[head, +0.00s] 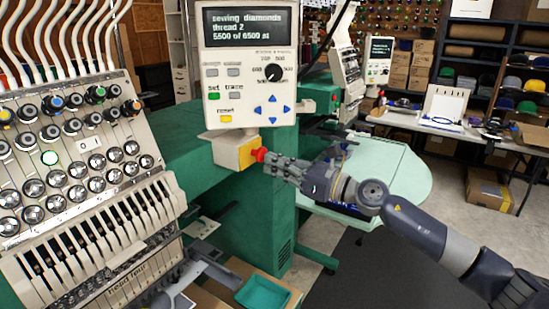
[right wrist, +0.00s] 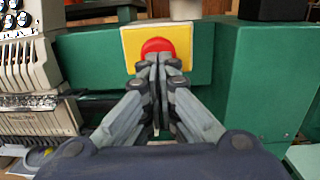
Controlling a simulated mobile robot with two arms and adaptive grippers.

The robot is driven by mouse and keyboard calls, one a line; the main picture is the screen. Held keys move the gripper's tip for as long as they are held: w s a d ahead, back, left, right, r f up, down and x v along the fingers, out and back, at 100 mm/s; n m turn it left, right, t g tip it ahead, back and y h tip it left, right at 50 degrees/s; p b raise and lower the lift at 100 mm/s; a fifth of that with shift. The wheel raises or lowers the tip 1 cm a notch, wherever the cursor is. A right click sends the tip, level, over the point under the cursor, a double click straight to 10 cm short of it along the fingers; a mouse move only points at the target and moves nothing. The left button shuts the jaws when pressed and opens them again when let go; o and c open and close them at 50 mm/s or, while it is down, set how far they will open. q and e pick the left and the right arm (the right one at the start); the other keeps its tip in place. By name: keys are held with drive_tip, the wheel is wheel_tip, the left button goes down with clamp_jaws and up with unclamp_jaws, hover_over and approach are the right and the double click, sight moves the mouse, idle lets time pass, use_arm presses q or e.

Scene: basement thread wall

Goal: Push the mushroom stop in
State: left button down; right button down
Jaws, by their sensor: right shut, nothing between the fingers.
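The mushroom stop is a red button (head: 259,154) on a yellow box (head: 240,152) under the control panel. My right gripper (head: 268,159) is shut and empty, with its fingertips at the red button from the right. In the right wrist view, the closed fingertips (right wrist: 157,62) overlap the lower part of the red button (right wrist: 157,46), on the yellow plate (right wrist: 130,45). They look to be touching it or very close; I cannot tell which, nor how far in the button sits. My left gripper is not in view.
The control panel (head: 247,60) with screen and buttons stands right above the box. The embroidery head (head: 85,170) fills the left side. A pale green table (head: 405,165) lies behind my right arm. A teal tray (head: 262,293) sits low in front.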

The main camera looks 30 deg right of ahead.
drive_tip(key=shift+w, duration=0.1)
idle(0.3)
drive_tip(key=shift+w+a+r+p, duration=0.2)
drive_tip(key=shift+w+a+p, duration=0.1)
drive_tip(key=shift+w+p, duration=0.2)
